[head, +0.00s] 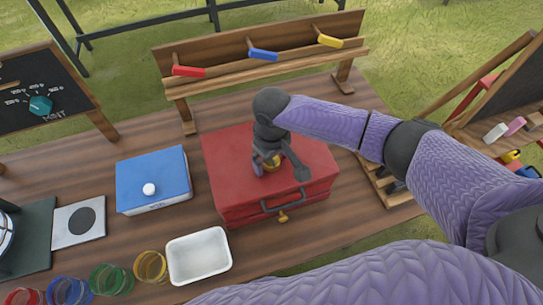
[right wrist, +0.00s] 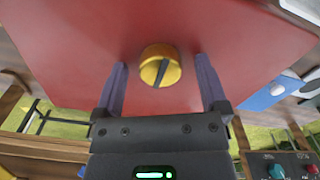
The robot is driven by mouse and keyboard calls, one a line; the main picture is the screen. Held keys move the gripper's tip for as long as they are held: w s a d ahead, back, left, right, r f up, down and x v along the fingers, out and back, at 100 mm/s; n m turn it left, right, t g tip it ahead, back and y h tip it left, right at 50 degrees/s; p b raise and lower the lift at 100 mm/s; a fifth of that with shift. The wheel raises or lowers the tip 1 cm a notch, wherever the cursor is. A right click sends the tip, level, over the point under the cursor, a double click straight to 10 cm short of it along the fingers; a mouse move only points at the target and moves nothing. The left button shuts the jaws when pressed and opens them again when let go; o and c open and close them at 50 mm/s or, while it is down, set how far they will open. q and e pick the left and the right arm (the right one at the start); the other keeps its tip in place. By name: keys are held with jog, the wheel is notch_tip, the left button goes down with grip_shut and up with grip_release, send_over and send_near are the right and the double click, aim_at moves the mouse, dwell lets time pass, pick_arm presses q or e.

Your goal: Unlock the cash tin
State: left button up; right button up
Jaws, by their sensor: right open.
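The red cash tin (head: 225,160) stands closed on the wooden table, with a dark handle (head: 283,201) and a brass catch (head: 283,217) on its front. A round brass knob (head: 273,163) with a dark slot sits on its lid; it also shows in the right wrist view (right wrist: 152,73). My right gripper (head: 266,167) points down over the lid. In the right wrist view its open fingers (right wrist: 161,63) stand apart on either side of the knob, with gaps to it. It partly hides the knob in the head view. My left gripper is out of view.
A blue box (head: 150,175) with a white knob is left of the tin. A white tray (head: 199,257) and several coloured glass cups are at the front left. A wooden rack (head: 262,72) with coloured handles stands behind. A chalkboard with a teal dial (head: 41,105) is at left.

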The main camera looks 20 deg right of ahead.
grip_shut()
jog(key=shift+r+m+p, duration=0.2)
jog(key=shift+m+p, duration=0.2)
jog(key=shift+p, duration=0.35)
jog(key=m+p, duration=0.5)
jog(key=shift+m+p, duration=0.85)
jog(key=shift+m, duration=0.05)
jog(key=m+p, duration=0.2)
jog(key=m, duration=0.2)
jog(key=shift+f+m, duration=0.1)
jog(key=shift+m, duration=0.2)
jog(key=m+p, duration=0.1)
jog(key=m, duration=0.2)
jog(key=shift+m, duration=1.5)
grip_release()
jog(key=shift+f, duration=0.1)
